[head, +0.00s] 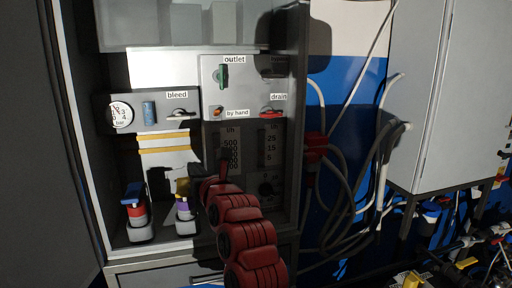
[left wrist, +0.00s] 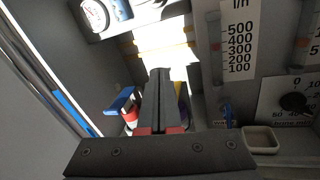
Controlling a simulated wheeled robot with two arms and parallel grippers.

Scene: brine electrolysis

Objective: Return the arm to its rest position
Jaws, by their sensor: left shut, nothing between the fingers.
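My left arm reaches up from the bottom of the head view as a chain of dark red links. Its dark left gripper (head: 196,170) is inside the open cabinet, in front of the lower panel near the valve with the yellow and purple top (head: 183,201). In the left wrist view the two fingers (left wrist: 160,75) lie together, shut and empty, partly hiding the purple and yellow valve (left wrist: 180,95). The valve with a blue handle and red collar (head: 135,208) stands to the left of the gripper; its blue handle (left wrist: 121,98) also shows in the left wrist view. My right gripper is not seen.
The cabinet holds a pressure gauge (head: 121,114), a green outlet handle (head: 223,76), a red drain handle (head: 271,113) and a flow scale (left wrist: 240,48). Grey hoses (head: 345,190) hang at the right beside a grey cabinet (head: 440,100). Cluttered fittings lie lower right.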

